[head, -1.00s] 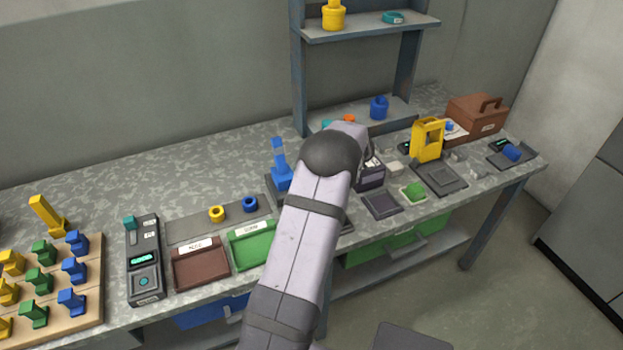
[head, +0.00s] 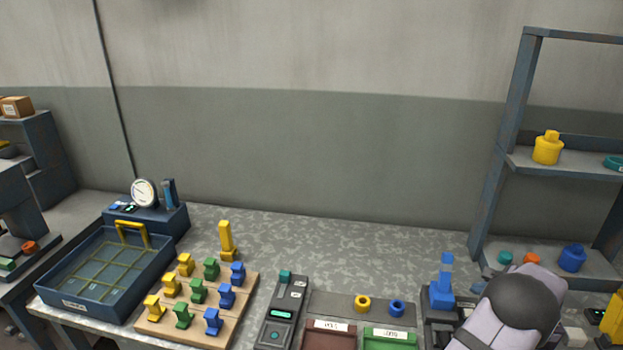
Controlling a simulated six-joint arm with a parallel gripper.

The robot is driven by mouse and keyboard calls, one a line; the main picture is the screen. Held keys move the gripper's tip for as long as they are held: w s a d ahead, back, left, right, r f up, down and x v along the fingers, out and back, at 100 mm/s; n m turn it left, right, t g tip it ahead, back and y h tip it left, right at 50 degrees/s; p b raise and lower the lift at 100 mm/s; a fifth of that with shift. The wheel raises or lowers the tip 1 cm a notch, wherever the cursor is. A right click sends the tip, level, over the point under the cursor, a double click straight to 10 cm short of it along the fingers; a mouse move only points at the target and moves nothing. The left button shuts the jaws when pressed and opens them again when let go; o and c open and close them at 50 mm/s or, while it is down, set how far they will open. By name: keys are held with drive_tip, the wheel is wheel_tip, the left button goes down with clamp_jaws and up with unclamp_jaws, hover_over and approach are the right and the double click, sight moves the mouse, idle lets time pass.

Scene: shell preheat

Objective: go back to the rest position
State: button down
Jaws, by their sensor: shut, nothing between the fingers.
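My arm shows at the bottom right of the head view, its pale link and dark rounded joint in front of the bench (head: 420,235). My gripper is not in view; it is out of frame or hidden behind the arm. The arm covers part of the bench near the blue stepped post (head: 442,285), which stands just left of it.
A wooden board (head: 240,308) with yellow, green and blue pieces stands left, beside a blue tray (head: 70,305). A dark device (head: 282,312), a brown bin (head: 328,336) and a green bin (head: 390,339) line the front. A shelf (head: 575,168) stands right. The back middle is clear.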

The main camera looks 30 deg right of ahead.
drive_tip(key=w+r+n+p, duration=0.1)
drive_tip(key=w+r, duration=0.2)
drive_tip(key=r, duration=0.1)
drive_tip(key=w+r+n+p, duration=0.2)
drive_tip(key=w+r, duration=0.2)
drive_tip(key=w+r+n+t+p, duration=0.1)
drive_tip(key=w+r+n+p, duration=0.1)
drive_tip(key=r, duration=0.3)
drive_tip(key=shift+w+a, duration=0.35)
drive_tip(key=shift+w, duration=0.5)
drive_tip(key=w+a+f+n+g+y+b, duration=0.15)
drive_tip(key=w+a+n, duration=0.3)
drive_tip(key=a, duration=0.85)
drive_tip(key=w+a+f+n+g+y+b, duration=0.1)
drive_tip(key=w+a+f+n+y, duration=0.3)
drive_tip(key=a, duration=0.8)
drive_tip(key=w+a+f+n+g+y+b, duration=0.1)
drive_tip(key=w+a+n, duration=0.3)
drive_tip(key=a, duration=0.9)
drive_tip(key=s+a+f+n+g+b, duration=0.1)
drive_tip(key=s+a+f+n+g, duration=0.1)
drive_tip(key=s+a+n, duration=0.6)
drive_tip(key=s+a+f+n+g+h+b, duration=0.1)
drive_tip(key=s+a+f+n+g, duration=0.2)
drive_tip(key=s+a+n, duration=0.5)
drive_tip(key=s+a, duration=0.3)
drive_tip(key=a, duration=0.2)
drive_tip(key=shift+a+f, duration=0.25)
drive_tip(key=shift+w+h, duration=0.1)
drive_tip(key=shift+h, duration=0.15)
